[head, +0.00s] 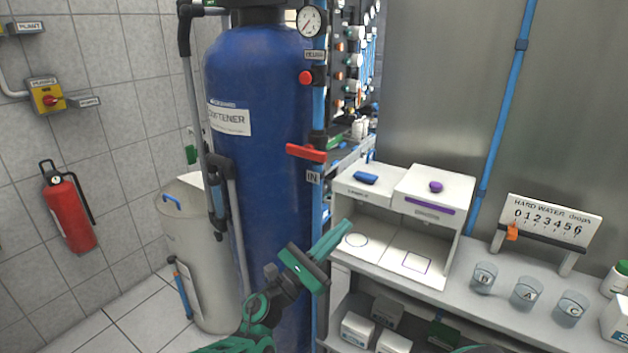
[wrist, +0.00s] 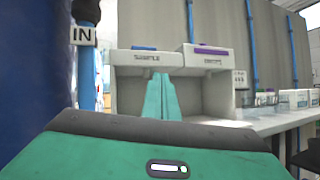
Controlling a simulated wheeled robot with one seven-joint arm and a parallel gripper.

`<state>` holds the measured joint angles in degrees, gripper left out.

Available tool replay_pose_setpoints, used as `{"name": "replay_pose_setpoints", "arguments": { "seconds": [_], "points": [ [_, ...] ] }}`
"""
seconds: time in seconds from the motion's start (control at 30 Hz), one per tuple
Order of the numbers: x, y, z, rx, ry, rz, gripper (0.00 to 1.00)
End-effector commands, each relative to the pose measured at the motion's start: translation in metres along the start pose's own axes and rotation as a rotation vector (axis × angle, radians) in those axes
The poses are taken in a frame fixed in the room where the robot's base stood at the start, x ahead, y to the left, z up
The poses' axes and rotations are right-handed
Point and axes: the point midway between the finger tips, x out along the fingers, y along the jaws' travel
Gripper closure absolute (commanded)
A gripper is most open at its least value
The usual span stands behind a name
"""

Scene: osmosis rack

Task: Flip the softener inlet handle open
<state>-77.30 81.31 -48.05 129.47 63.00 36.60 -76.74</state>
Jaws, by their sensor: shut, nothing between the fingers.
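The softener inlet handle (head: 306,153) is a red lever on the blue pipe beside the tall blue softener tank (head: 262,90). It lies roughly level, across the pipe, above a small "IN" label (head: 313,177). My gripper (head: 345,226) is shut and empty, below and to the right of the handle, apart from it, in front of the white sample box. In the wrist view my green fingers (wrist: 160,96) are together and point at the box. The "IN" label (wrist: 83,36) is at the upper left there; the red handle is not in that view.
The white sample box (head: 458,215) with blue and purple tops stands on a grey bench (head: 455,290). Several beakers (head: 527,292) and a hard water drops sign (head: 553,215) are to the right. A round red knob (head: 306,77) and a gauge (head: 311,21) sit above the handle.

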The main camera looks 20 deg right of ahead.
Motion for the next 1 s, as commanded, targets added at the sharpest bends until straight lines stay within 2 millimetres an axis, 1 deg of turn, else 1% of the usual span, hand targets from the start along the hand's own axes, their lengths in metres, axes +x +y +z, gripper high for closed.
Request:
{"name": "replay_pose_setpoints", "arguments": {
  "seconds": [0.03, 0.1, 0.2, 0.3, 0.4, 0.5, 0.8, 0.9, 1.0],
  "points": [
    [-0.016, 0.013, 0.009, 0.005, -0.049, 0.069, 1.00],
    [-0.034, 0.027, 0.020, 0.008, -0.105, 0.144, 1.00],
    [-0.057, 0.042, 0.034, 0.014, -0.172, 0.228, 1.00],
    [-0.074, 0.051, 0.043, 0.020, -0.218, 0.281, 1.00],
    [-0.083, 0.055, 0.049, 0.022, -0.242, 0.309, 1.00],
    [-0.086, 0.057, 0.050, 0.024, -0.251, 0.318, 1.00],
    [-0.085, 0.057, 0.050, 0.023, -0.249, 0.316, 1.00],
    [-0.081, 0.058, 0.051, 0.023, -0.249, 0.315, 1.00],
    [-0.070, 0.061, 0.054, 0.021, -0.248, 0.313, 1.00]
  ]
}}
